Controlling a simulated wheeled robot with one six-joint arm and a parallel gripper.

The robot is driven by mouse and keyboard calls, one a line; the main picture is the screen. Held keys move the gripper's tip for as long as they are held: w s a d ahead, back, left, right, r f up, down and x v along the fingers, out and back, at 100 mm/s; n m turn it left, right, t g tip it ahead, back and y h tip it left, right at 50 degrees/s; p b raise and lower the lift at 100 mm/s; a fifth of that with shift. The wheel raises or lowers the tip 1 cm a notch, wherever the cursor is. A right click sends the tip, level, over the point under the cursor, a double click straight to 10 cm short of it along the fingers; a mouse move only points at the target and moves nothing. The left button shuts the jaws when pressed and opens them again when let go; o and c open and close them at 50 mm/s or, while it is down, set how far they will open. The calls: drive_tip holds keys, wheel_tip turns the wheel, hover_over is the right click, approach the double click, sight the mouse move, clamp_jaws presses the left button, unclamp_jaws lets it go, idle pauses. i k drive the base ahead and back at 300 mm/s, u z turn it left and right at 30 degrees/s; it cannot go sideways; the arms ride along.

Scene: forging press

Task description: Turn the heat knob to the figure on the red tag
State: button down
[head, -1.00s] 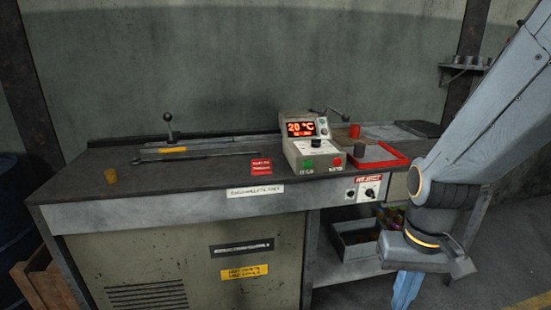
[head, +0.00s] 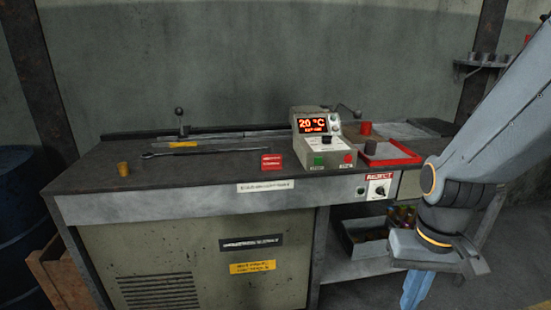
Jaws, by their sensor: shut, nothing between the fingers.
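A control box (head: 316,150) stands on the bench, with a lit display (head: 312,125) reading 20 °C in large orange figures. A dark knob (head: 327,141) sits on its sloped face below the display; its pointer setting is too small to read. A red tag (head: 271,161) stands on the bench left of the box; its lettering is too small to read. My arm hangs at the right, clear of the bench top.
A red tray (head: 405,159) with a dark cylinder (head: 370,147) is right of the box. The bench front has a rotary switch (head: 380,190) under a red REJECT label (head: 380,176).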

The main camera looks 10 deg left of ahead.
sight(325, 139)
drive_tip(key=z, duration=0.1)
drive_tip(key=k, duration=0.45)
drive_tip(key=u, duration=0.8)
drive_tip(key=i, duration=1.3)
drive_tip(key=z, duration=0.35)
